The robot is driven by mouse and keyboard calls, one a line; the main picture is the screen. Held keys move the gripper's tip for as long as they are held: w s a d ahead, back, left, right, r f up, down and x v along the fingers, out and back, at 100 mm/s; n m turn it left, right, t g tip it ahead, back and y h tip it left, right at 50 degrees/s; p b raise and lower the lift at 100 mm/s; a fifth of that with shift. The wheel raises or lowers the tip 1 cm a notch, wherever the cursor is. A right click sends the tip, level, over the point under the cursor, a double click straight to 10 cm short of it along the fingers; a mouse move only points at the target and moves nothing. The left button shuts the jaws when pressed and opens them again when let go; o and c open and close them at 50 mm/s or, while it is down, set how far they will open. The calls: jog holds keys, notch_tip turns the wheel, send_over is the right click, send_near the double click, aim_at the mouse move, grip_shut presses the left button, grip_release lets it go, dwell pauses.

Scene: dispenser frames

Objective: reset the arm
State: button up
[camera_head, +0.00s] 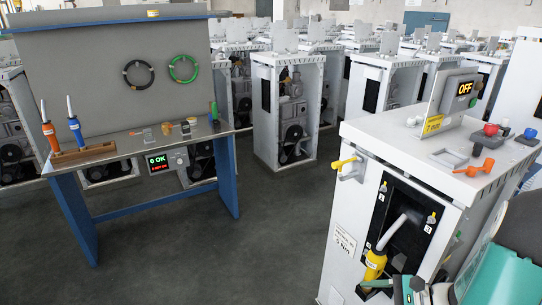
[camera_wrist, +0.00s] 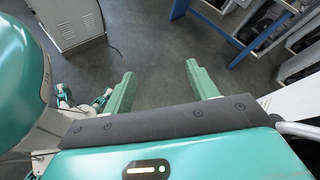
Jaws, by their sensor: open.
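My gripper (camera_wrist: 162,88) shows in the wrist view with its two green fingers spread wide apart. Nothing is between them; only dark floor lies beyond. In the head view, teal parts of my own body fill the lower right corner, in front of the white dispenser cabinet (camera_head: 340,262). A yellow-bodied tool with a grey shaft (camera_head: 375,265) leans in the cabinet's black front opening, close to my teal parts in the picture. Whether they touch is unclear.
The cabinet top carries an OFF display (camera_head: 465,88), red and blue buttons and an orange handle (camera_head: 473,168). A blue-legged workbench (camera_head: 100,165) stands left, with an orange tool (camera_head: 49,135) and a blue tool (camera_head: 75,130) in a wooden holder. Open floor (camera_head: 235,250) lies between.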

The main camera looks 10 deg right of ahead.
jog(key=s+a+r+n+h, duration=0.3)
jog(key=a+r+n+h, duration=0.2)
jog(key=a+r+n, duration=0.3)
jog(key=s+a+r+n+g+h, duration=0.1)
jog(key=s+a+r+n+h, duration=0.3)
jog(key=r+n, duration=0.7)
jog(key=shift+a+r+h, duration=0.3)
jog(key=shift+a+h, duration=0.9)
jog(key=shift+a, duration=1.2)
